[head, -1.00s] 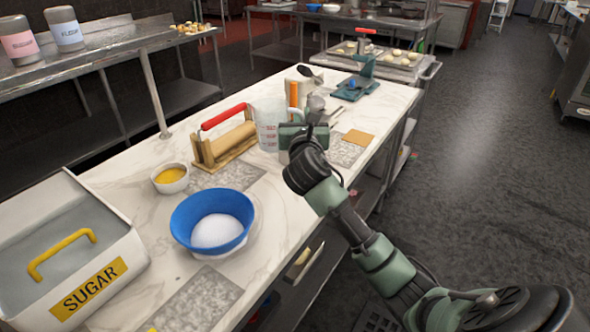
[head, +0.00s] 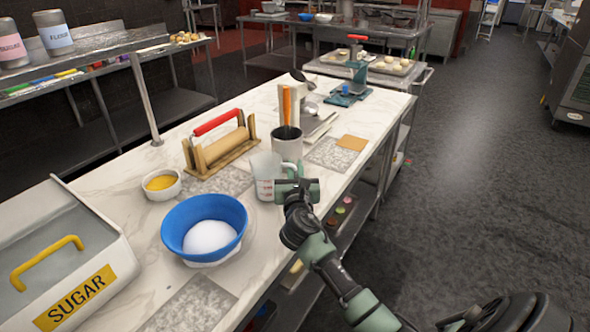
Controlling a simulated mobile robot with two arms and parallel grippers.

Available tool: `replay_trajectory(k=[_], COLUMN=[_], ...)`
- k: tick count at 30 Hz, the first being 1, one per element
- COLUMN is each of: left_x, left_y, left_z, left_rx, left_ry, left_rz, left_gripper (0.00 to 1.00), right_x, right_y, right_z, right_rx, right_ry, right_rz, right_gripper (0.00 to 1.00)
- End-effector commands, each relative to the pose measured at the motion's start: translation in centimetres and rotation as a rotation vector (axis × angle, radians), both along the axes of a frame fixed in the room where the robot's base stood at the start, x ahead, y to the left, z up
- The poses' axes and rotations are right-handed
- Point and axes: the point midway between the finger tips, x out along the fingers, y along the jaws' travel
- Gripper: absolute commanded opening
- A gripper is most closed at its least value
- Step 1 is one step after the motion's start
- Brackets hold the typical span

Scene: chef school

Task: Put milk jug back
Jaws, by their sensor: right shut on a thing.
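The milk jug (head: 264,170) is a clear measuring jug with red marks, near the front edge of the marble counter in the head view. My right gripper (head: 291,186) is shut on its right side, partly hiding the jug. The jug looks upright; I cannot tell whether its base touches the counter. My left gripper is not in view.
A blue bowl (head: 175,222) with white contents stands left of the jug. A grey utensil pot (head: 287,146) is just behind it. A rolling pin on a wooden stand (head: 222,158), a yellow-filled cup (head: 172,188) and a sugar bin (head: 85,298) are further left.

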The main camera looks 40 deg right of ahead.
Motion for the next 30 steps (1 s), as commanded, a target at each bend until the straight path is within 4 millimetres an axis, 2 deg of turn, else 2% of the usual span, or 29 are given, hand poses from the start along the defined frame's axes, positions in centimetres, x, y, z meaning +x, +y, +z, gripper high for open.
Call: replay_trajectory(k=[9,10,12,23,26,30], left_x=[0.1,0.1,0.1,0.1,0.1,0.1], left_y=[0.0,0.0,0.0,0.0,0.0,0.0], left_z=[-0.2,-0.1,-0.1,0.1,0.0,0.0], left_rx=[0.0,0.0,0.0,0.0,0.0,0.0], left_ry=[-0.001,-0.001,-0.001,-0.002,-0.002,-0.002], left_rz=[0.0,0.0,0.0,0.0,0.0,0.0], left_gripper=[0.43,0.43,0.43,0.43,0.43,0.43], right_x=[0.0,0.0,0.0,0.0,-0.8,-3.1], right_y=[0.0,0.0,0.0,0.0,0.6,2.1], right_z=[-0.3,-0.3,-0.2,0.2,0.0,0.0], right_rx=[-0.001,-0.001,0.0,0.001,0.001,0.001], right_ry=[-0.001,0.001,0.0,-0.001,0.001,0.0], right_rz=[0.0,0.0,0.0,0.0,0.001,0.003], right_gripper=[0.0,0.17,0.33,0.33,0.33,0.33])
